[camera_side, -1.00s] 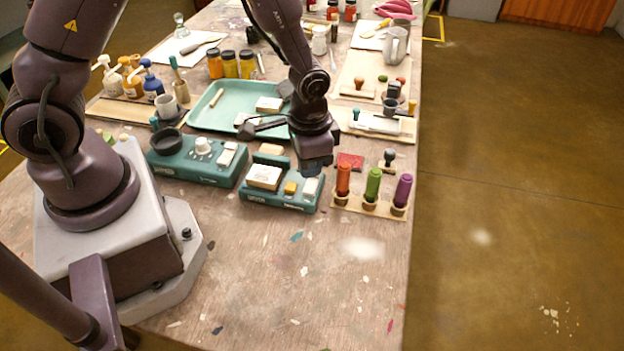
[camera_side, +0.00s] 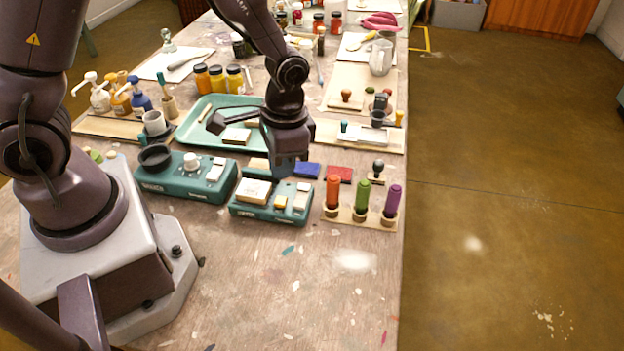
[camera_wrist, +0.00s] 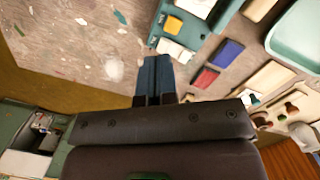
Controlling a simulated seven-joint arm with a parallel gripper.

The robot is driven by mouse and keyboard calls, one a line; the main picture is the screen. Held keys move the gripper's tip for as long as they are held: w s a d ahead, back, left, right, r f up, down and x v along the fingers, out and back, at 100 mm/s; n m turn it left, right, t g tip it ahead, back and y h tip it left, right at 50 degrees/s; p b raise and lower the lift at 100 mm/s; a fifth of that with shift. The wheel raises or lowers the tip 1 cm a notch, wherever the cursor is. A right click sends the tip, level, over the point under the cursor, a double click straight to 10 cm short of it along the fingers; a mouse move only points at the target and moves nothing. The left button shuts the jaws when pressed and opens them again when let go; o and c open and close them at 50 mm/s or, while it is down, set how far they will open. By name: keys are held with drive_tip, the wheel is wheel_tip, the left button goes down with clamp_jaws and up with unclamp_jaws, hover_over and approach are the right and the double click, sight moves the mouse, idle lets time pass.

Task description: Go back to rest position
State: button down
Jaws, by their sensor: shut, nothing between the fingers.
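My gripper (camera_side: 288,170) hangs pointing down in the side view, just behind the right-hand teal device (camera_side: 262,214). It appears to be above the table surface. In the wrist view my gripper's fingers (camera_wrist: 155,66) are together, with nothing between them. Below and beyond the fingers in that view is the teal device (camera_wrist: 184,24) with an orange-yellow button. The gripper partly hides the area between the device and the green tray in the side view.
A blue pad (camera_side: 307,170) and a red pad (camera_side: 340,174) lie right of the gripper. Orange, green (camera_side: 362,196) and purple sticks stand in a wooden holder. A second teal device (camera_side: 180,187) and a green tray (camera_side: 190,130) are nearby. The front table area (camera_side: 290,290) is clear.

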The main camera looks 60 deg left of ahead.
drive_tip(key=s+a+r+n+t, duration=0.1)
drive_tip(key=s+r+t, duration=0.2)
drive_tip(key=r, duration=0.8)
drive_tip(key=s+a+r+n+t, duration=0.1)
drive_tip(key=s+a+r+t, duration=0.1)
drive_tip(key=s+r, duration=0.5)
wheel_tip(320, 180, up, 5)
drive_tip(key=shift+s+a+n+t, duration=0.15)
drive_tip(key=shift+n+t, duration=0.15)
drive_tip(key=shift+t, duration=0.6)
